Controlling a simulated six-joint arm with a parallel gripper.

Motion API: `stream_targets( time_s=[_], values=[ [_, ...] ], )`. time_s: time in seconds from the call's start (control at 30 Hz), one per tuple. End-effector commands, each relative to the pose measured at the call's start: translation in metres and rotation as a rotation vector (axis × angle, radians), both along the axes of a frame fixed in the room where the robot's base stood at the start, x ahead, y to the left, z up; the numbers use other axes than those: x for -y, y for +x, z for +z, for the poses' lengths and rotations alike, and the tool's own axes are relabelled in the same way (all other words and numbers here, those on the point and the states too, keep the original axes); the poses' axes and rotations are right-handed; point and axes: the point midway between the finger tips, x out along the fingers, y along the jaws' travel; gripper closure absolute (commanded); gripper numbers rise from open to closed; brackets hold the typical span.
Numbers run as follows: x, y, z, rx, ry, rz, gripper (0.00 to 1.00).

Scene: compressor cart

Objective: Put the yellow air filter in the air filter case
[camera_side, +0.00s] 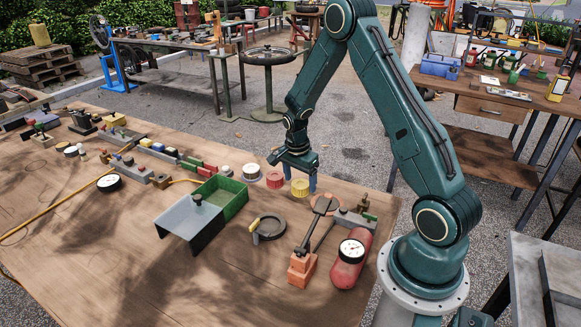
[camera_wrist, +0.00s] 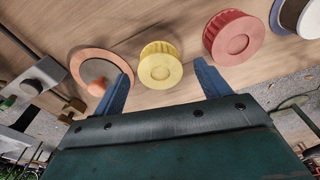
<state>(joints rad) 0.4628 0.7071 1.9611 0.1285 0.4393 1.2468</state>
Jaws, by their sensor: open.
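The yellow air filter (camera_side: 300,188) is a short ribbed cylinder standing on the wooden table; in the wrist view it (camera_wrist: 160,66) shows ahead of my fingers and between them. My gripper (camera_side: 299,179) is open and empty, pointing down over the filter, one finger to each side; I cannot tell whether the fingers touch it. A round dark open dish with a yellow clip (camera_side: 268,229) lies nearer the camera. A green box (camera_side: 221,196) with a grey cover (camera_side: 190,219) stands to its left. No label shows which of these is the air filter case.
A similar red filter (camera_side: 274,179) stands just left of the yellow one, beside a white round part (camera_side: 252,173). An orange disc (camera_side: 325,204) with a handle stands close on the right. A red tank with a gauge (camera_side: 350,259) is near. The left front table is clear.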

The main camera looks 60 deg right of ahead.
Motion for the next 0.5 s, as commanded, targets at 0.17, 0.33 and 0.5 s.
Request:
stream_targets(
  time_s=[0.17,0.33,0.5],
  values=[
    [0.0015,-0.0002,-0.0099,0.0,0.0,-0.001,0.25],
    [0.0017,0.0,-0.0104,0.001,0.0,-0.001,0.25],
    [0.0016,0.0,-0.0103,0.001,0.0,-0.001,0.25]
  ],
)
